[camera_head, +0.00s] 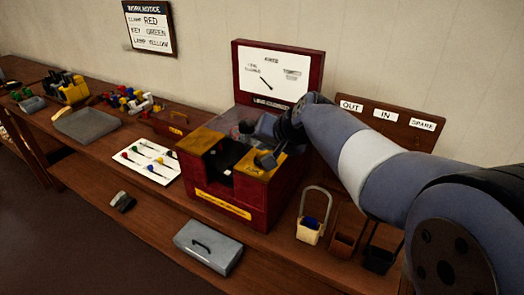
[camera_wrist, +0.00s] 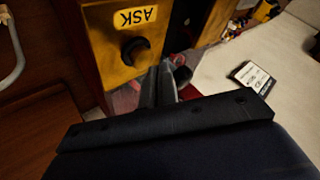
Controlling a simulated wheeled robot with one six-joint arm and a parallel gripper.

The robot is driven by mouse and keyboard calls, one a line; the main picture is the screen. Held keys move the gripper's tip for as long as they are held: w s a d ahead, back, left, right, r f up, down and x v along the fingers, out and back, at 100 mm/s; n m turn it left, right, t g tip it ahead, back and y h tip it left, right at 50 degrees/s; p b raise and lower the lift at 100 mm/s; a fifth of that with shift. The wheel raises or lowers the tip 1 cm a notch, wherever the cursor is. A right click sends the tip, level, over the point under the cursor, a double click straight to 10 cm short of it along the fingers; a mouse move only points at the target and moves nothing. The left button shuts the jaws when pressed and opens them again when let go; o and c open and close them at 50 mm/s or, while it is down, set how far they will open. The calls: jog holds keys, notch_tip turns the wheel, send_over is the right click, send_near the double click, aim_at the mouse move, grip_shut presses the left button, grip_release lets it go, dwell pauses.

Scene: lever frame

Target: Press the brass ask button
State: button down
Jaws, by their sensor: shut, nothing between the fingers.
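In the wrist view, a brass-yellow panel (camera_wrist: 102,42) bears an ASK label (camera_wrist: 134,17), upside down in the picture. A round, dark-looking button (camera_wrist: 135,51) sits on the panel by the label. My gripper (camera_wrist: 166,70) is shut and empty. Its fingertips appear just right of and below the button in the picture; I cannot tell whether they touch the panel.
A dial board (camera_head: 277,72) stands behind the machine. A grey lidded box (camera_head: 208,248) lies in front. A white card with coloured keys (camera_head: 139,162) and a grey tray (camera_head: 87,125) lie left.

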jog(key=shift+r, duration=0.35)
notch_tip(320, 180, up, 5)
jog(key=p, duration=0.4)
dwell(0.8)
